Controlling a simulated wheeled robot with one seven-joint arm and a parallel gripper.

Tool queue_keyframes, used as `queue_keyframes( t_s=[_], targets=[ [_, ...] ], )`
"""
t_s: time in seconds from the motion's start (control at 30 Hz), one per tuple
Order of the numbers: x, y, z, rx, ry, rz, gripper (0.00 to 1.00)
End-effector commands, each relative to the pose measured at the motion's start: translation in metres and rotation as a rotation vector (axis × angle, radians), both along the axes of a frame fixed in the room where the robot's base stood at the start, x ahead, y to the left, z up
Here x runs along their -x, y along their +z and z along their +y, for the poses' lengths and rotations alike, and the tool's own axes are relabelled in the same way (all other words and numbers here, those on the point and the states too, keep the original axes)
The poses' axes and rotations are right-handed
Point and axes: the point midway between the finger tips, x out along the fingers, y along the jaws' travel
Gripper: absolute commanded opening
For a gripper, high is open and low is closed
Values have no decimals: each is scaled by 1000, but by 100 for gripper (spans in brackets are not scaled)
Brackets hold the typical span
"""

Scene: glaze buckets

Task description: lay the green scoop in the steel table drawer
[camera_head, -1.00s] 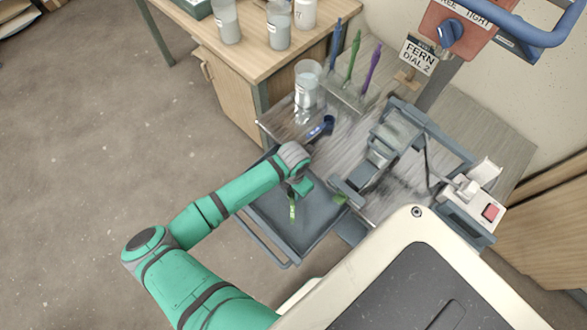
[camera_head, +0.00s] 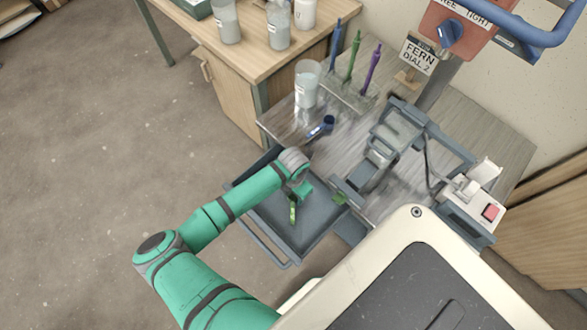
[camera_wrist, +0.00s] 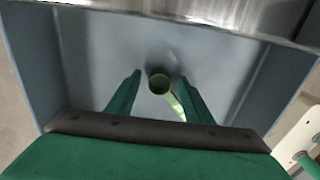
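The green scoop (camera_head: 293,213) is in the steel drawer, near its middle in the head view. In the wrist view the scoop (camera_wrist: 159,82) shows its round dark green end toward me, with a lighter green part behind. A shadow lies beside it on the drawer floor. The pulled-out steel table drawer (camera_head: 318,232) also fills most of the wrist view (camera_wrist: 90,60). My gripper (camera_wrist: 159,77) is open over the drawer. The scoop's end shows between its fingers, with a gap on each side. Whether the scoop lies fully flat I cannot tell.
A small green thing (camera_head: 340,198) is at the table edge right of the drawer. A blue scoop (camera_head: 322,127) lies on the steel table behind my gripper. A clear beaker (camera_head: 307,84), a rack with upright coloured tools (camera_head: 350,98) and a grey clamp-like device (camera_head: 378,160) stand there.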

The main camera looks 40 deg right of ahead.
Motion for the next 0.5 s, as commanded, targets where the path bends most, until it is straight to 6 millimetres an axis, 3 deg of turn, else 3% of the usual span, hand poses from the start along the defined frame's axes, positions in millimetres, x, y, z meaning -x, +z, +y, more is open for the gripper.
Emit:
queue_keyframes(
  t_s=[0.27, 0.5],
  targets=[
    [-2, 13, 0, 2, 0, -3, 47],
    [-2, 59, 0, 2, -3, -4, 47]
  ],
)
